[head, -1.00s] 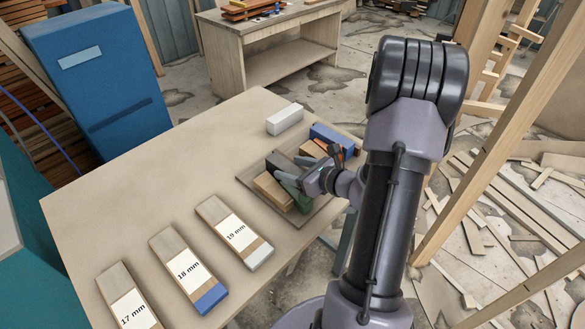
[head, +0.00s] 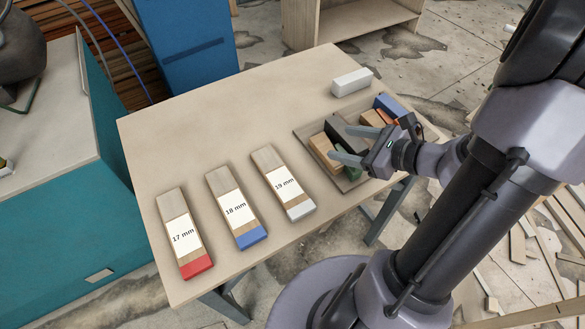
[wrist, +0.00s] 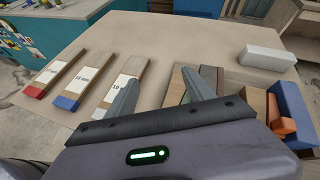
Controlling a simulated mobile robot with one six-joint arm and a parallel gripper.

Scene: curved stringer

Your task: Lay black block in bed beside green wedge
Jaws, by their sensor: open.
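The black block (head: 340,131) lies in the shallow brown tray bed (head: 308,128). The green wedge (head: 350,172) sits in the same bed, nearer the front, partly hidden by my lower finger. In the wrist view the black block (wrist: 208,76) shows just beyond the right fingertip. Whether block and wedge touch is hard to tell. My gripper (head: 338,141) is open and empty, its fingers reaching in from the right over the bed. In the wrist view my gripper (wrist: 161,82) has its fingers well apart with nothing between them.
A wooden block (head: 324,153) lies at the bed's left. A blue piece (head: 392,106) and orange piece stand at its right end. A white block (head: 351,82) lies behind. Sample strips marked 17, 18 (head: 236,208) and 19 mm lie left. The table's back left is clear.

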